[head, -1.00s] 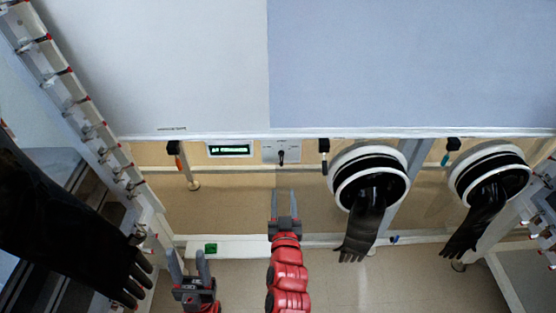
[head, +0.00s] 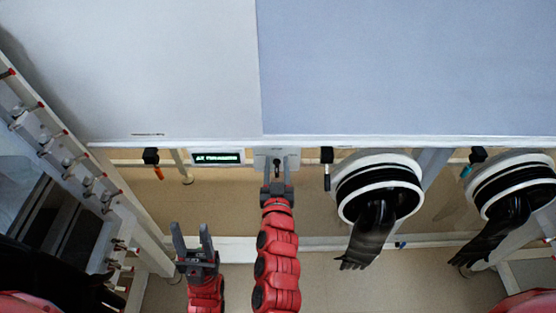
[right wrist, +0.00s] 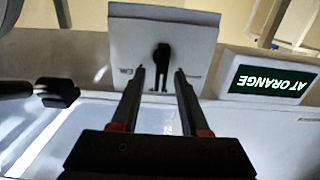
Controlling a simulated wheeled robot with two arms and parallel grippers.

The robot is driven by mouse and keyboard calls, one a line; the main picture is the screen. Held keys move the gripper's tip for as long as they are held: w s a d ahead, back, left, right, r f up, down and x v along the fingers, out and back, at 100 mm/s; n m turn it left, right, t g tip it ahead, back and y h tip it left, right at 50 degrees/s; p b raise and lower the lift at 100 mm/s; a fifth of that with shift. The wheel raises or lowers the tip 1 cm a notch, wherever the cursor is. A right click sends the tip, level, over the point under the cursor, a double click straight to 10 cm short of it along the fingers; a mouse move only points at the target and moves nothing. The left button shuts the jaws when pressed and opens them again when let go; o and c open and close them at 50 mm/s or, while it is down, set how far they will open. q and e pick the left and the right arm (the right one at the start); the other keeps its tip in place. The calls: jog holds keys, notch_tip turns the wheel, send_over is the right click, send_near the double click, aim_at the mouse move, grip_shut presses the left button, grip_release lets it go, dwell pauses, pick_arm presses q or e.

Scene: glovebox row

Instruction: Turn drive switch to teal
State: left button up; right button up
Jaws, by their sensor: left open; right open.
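The drive switch is a black knob (right wrist: 161,60) on a pale plate (right wrist: 190,30), seen close in the right wrist view. In the head view the plate (head: 264,151) is under the white cabinet's lower edge. The display (right wrist: 272,80) beside it reads "AT ORANGE", upside down in the wrist view; it also shows in the head view (head: 216,158). My right gripper (right wrist: 160,73) is open, its fingertips at either side of the knob's lower end; contact cannot be told. In the head view my right gripper (head: 277,163) reaches the plate. My left gripper (head: 191,228) is open and empty, lower left.
An orange-tipped handle (head: 157,168) hangs left of the display, a black-and-white one (head: 326,168) right of the plate, and a teal-tipped one (head: 470,166) farther right. Two glove ports (head: 345,192) (head: 482,190) with hanging black gloves stand right. A rail rack (head: 70,150) stands left.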

jog(key=shift+s, duration=0.1)
jog(key=shift+c, duration=1)
grip_shut()
jog(key=shift+d+m, duration=0.1)
jog(key=shift+m, duration=0.3)
jog(key=shift+d+m, duration=0.2)
jog(key=shift+m, duration=0.7)
jog(key=shift+d+f+m, duration=0.1)
jog(key=shift+d+m, duration=0.05)
jog(key=shift+m, duration=0.6)
jog(key=shift+d+m, duration=0.15)
jog(key=shift+m, duration=0.6)
jog(key=shift+b, duration=0.3)
jog(key=shift+o, duration=1)
grip_release()
